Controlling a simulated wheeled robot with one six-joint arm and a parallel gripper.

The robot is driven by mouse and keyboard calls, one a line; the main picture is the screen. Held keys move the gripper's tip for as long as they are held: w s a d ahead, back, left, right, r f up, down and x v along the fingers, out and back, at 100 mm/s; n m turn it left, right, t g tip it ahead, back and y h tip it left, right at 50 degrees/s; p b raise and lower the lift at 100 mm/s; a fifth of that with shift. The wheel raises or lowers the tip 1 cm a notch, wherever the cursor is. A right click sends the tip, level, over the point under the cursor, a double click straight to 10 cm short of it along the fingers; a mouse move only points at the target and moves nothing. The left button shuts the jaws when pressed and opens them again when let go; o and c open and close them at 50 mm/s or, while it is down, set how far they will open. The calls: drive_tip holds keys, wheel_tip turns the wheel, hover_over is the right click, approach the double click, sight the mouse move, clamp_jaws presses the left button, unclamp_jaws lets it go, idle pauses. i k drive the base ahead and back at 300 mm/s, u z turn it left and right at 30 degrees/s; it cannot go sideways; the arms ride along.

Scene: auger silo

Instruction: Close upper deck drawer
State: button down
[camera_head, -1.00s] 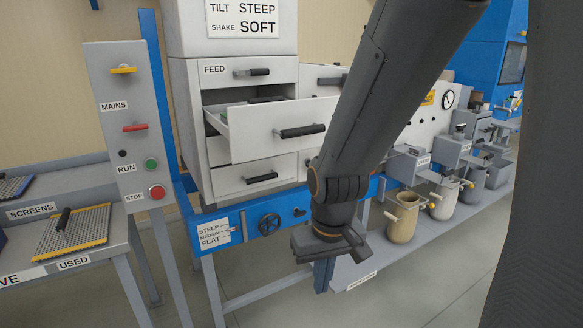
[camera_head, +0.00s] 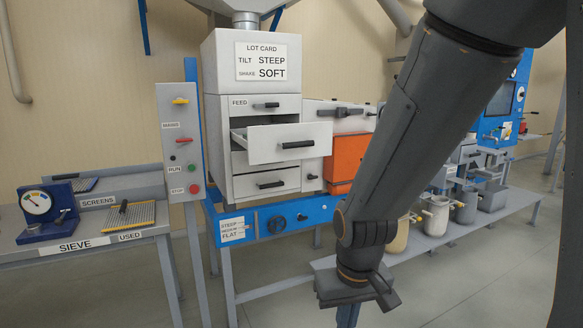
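The white cabinet (camera_head: 217,152) has a stack of drawers with black handles. One drawer (camera_head: 262,150) below the FEED drawer (camera_head: 289,105) is pulled well out, with its black handle (camera_head: 298,144) facing me. Its own label does not show. The FEED drawer and the bottom drawer (camera_head: 250,187) look shut. My gripper (camera_head: 362,300) hangs low at the right, in front of the blue frame and apart from the open drawer. Its fingers are dark and seen from a poor angle, so I cannot tell their opening. Nothing shows held in it.
A grey post with switches and buttons (camera_head: 181,140) stands left of the cabinet. The sieve bench (camera_head: 90,245) is further left. An orange box (camera_head: 345,160) sits right of the cabinet. Cups (camera_head: 437,215) line a low shelf behind my arm. Floor is clear in front.

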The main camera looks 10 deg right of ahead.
sight(273, 143)
drive_tip(key=u, duration=0.25)
drive_tip(key=i, duration=0.95)
drive_tip(key=z, duration=0.4)
